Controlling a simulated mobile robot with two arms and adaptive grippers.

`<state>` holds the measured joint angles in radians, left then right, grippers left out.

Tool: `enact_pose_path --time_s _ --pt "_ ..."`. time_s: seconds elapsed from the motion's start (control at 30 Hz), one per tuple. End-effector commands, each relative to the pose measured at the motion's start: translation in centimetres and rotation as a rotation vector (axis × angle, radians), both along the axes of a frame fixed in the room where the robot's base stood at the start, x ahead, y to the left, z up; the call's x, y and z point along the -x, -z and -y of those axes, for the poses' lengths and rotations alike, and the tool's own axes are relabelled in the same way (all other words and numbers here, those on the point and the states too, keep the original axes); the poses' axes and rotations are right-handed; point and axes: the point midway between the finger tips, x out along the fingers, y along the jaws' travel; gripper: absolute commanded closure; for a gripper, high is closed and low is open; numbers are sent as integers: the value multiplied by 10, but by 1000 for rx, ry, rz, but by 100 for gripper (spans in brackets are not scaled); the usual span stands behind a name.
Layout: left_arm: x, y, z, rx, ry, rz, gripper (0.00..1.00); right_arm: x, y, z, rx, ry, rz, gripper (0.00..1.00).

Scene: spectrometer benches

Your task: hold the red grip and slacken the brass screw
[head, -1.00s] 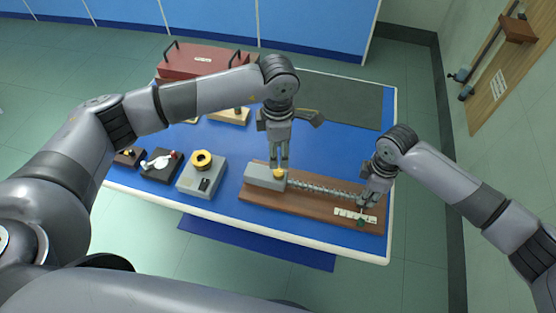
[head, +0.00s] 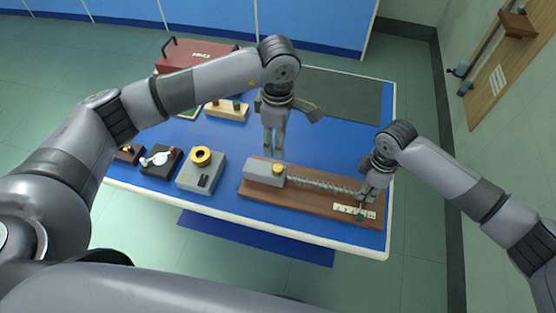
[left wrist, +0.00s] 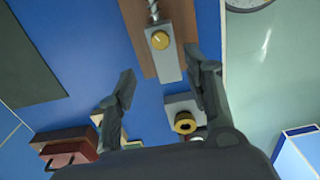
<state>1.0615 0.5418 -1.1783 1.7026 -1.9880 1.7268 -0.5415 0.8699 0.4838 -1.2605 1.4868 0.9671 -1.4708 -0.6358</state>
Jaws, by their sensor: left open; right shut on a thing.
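The brass screw (head: 278,169) sits on top of the grey block (head: 262,174) on a brown board (head: 310,209); it also shows in the left wrist view (left wrist: 160,40) with a pale line across its head. My left gripper (head: 272,154) is open and empty, above and behind the screw. In the left wrist view its fingers (left wrist: 165,75) stand apart, with the screw beyond them. My right gripper (head: 364,197) is shut at the right end of the spiral rod (head: 320,186), apparently on the red grip, which its fingers hide. A small green part shows just below it.
A white scale strip (head: 350,210) lies on the board near my right gripper. A grey box with a yellow ring (head: 201,157) stands to the left, beside a dark box (head: 160,162). A red case (head: 190,55) and a dark mat (head: 345,98) are at the back.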

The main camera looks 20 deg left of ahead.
Motion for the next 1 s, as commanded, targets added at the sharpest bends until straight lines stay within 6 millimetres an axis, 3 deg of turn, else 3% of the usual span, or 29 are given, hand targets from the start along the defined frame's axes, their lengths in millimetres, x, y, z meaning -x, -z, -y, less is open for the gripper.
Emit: enact_pose_path --time_s 0.17,0.7,1.0 --pt "1 11 0 -1 49 -2 54 -2 -2 1 2 2 4 100" --pt "1 106 1 -1 46 -2 54 -2 -2 1 2 3 4 100" --pt "0 120 0 -1 47 0 54 -2 -2 1 2 3 4 100"
